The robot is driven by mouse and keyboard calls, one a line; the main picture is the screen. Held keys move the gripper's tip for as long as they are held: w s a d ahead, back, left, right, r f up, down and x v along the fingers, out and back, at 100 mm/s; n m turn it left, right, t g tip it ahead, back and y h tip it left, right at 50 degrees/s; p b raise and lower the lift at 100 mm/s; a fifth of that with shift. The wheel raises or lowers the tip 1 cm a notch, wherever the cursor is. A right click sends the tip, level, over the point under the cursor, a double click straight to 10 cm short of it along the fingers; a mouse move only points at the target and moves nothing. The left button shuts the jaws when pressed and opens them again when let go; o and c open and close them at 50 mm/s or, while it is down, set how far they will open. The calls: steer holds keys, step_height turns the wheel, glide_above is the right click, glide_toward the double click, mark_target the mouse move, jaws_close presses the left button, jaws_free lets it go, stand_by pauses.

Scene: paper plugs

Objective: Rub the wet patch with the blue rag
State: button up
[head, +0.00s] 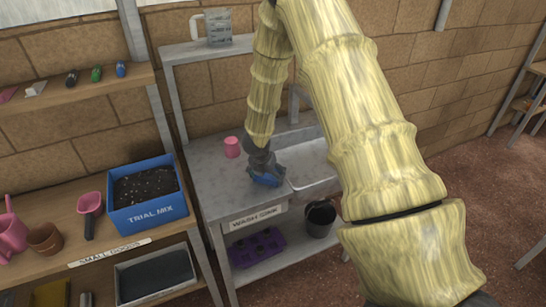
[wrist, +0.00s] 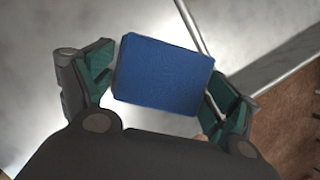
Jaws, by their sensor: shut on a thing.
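The blue rag (head: 267,181) is at my gripper (head: 262,168), low over or on the grey metal top of the wash sink bench (head: 215,183). I cannot tell from these views whether the rag touches the metal. In the wrist view the rag (wrist: 163,75) is a folded blue block between the two fingers of my gripper (wrist: 160,68), which is shut on it. No wet patch stands out clearly; the rag, my gripper and the glare on the metal may hide it.
A pink cup (head: 232,147) stands on the bench just left of my gripper. The sink basin (head: 312,168) is close on the right. A blue trial mix box (head: 148,198) is on the left shelf.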

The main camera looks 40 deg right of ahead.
steer(key=shift+d, duration=0.45)
steer(key=shift+s+d+r+p, duration=0.1)
steer(key=shift+d+r+p, duration=0.05)
steer(key=shift+r+p, duration=0.55)
steer(key=shift+r, duration=0.45)
steer(key=shift+r+p, duration=1.95)
steer(key=shift+r, duration=1.05)
